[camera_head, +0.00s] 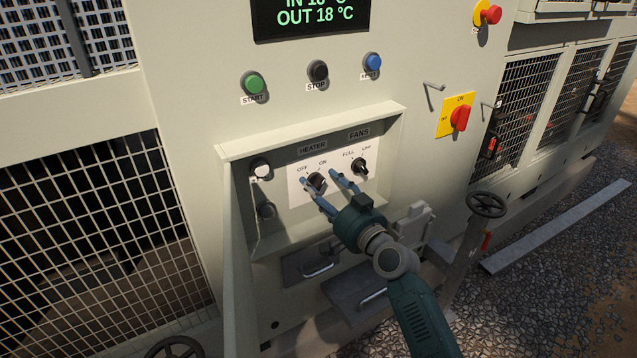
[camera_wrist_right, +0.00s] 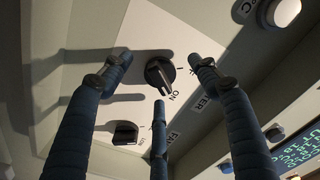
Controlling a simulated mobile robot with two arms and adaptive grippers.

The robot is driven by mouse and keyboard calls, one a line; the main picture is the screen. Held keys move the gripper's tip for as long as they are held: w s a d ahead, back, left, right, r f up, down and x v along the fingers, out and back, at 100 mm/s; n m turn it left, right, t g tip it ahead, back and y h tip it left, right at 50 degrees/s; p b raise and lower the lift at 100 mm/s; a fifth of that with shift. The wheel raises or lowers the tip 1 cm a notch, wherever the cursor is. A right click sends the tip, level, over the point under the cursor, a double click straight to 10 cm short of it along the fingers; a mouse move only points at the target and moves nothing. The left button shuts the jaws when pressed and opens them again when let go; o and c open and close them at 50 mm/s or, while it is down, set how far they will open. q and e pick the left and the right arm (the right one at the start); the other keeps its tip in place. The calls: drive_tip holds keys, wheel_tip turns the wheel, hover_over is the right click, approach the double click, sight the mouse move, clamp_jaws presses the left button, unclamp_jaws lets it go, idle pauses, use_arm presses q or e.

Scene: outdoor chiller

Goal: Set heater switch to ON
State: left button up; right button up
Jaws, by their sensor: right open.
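The heater switch (camera_head: 317,181) is a black rotary knob on a white plate, between OFF and ON marks, in a recessed panel. It also shows in the wrist view (camera_wrist_right: 160,73), its raised grip slanting down toward the ON mark side; I cannot tell for sure which mark it points to. My right gripper (camera_head: 326,179) is open, with its blue fingers spread around the knob. In the wrist view the right gripper (camera_wrist_right: 160,80) has two fingertips on either side of the knob and a third below it. I cannot tell whether any finger touches it. My left gripper is out of view.
The fans switch (camera_head: 360,167) sits right of the heater switch. The recess has a projecting frame (camera_head: 310,130). Start (camera_head: 253,84), stop (camera_head: 318,71) and reset (camera_head: 371,62) buttons are above. A red switch on a yellow plate (camera_head: 459,117) and a handwheel (camera_head: 486,204) stand to the right.

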drive_tip(key=shift+d, duration=0.1)
drive_tip(key=p+v, duration=0.2)
drive_tip(key=v, duration=0.5)
idle(0.4)
